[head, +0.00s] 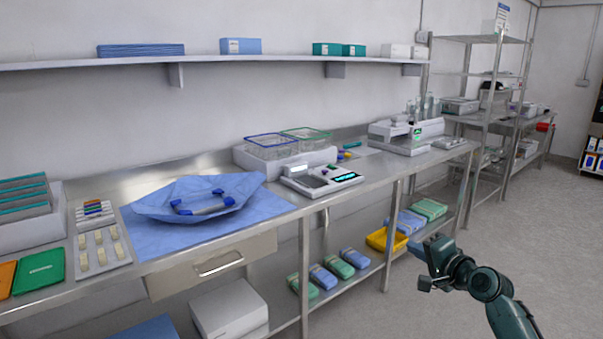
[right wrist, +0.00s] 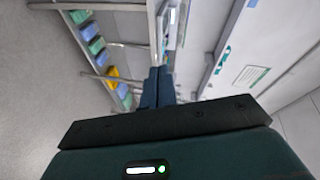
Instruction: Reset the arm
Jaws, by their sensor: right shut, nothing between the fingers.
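My right gripper (head: 426,284) is in the lower right of the head view, in front of the steel workbench (head: 330,207) and over the grey floor. Its arm comes in from the bottom right. In the right wrist view my right gripper (right wrist: 158,72) points away from the camera, and its two dark fingers are together with nothing between them. My left gripper is in neither view.
A blue wrap (head: 200,196) lies on the bench top. The floor (head: 540,240) to the right is clear.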

